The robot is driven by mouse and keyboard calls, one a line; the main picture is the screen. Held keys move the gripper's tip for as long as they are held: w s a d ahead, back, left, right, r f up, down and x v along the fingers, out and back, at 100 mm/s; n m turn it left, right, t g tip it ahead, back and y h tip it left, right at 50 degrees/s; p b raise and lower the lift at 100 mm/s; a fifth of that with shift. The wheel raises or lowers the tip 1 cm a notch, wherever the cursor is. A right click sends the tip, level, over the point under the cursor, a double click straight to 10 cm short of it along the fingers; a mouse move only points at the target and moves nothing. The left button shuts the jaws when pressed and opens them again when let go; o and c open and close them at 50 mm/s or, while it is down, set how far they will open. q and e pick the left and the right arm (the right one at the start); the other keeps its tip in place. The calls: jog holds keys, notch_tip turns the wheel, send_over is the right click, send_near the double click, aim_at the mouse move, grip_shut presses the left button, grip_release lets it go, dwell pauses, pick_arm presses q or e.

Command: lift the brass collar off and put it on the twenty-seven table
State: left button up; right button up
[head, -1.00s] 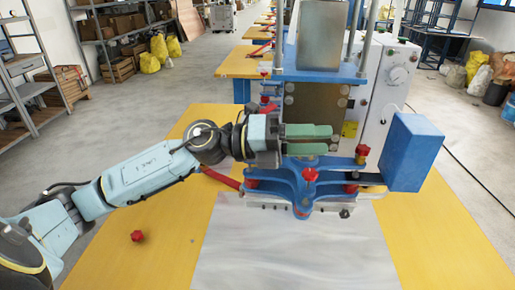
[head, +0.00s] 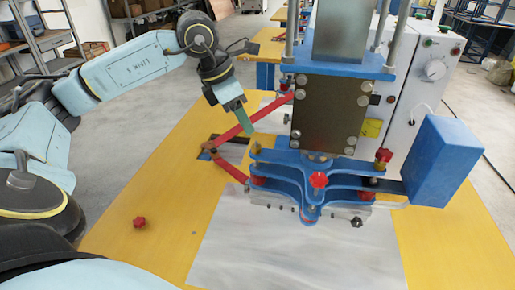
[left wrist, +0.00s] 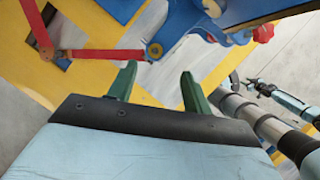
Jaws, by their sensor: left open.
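The brass collar (head: 256,147) sits on the left corner of the blue clamp plate (head: 311,182) of the press, with no red knob over it. In the left wrist view the collar (left wrist: 154,50) shows as a brass ring just beyond the fingertips. My left gripper (head: 246,124) points down from above and left of the collar. Its green fingers are apart and empty in the left wrist view (left wrist: 158,72), and no contact with the collar shows. Part of a light-blue arm, perhaps my right, shows small there; its gripper state is unclear. No table number is readable.
A loose red knob (head: 139,223) lies on the yellow table (head: 160,190) at left. A red lever (head: 232,136) runs behind the collar. Another yellow table (head: 270,48) is behind.

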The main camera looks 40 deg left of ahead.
aim_at(256, 149)
pick_arm(q)
jog(key=x, duration=0.3)
jog(key=shift+f, duration=0.2)
jog(key=shift+w+a+x, duration=0.1)
jog(key=shift+a+x, duration=0.05)
jog(key=shift+x, duration=1.25)
jog(key=shift+w+a+x, duration=0.1)
jog(key=shift+x, duration=1.3)
jog(key=shift+r, duration=0.1)
jog(key=shift+c, duration=0.4)
jog(key=c, duration=1)
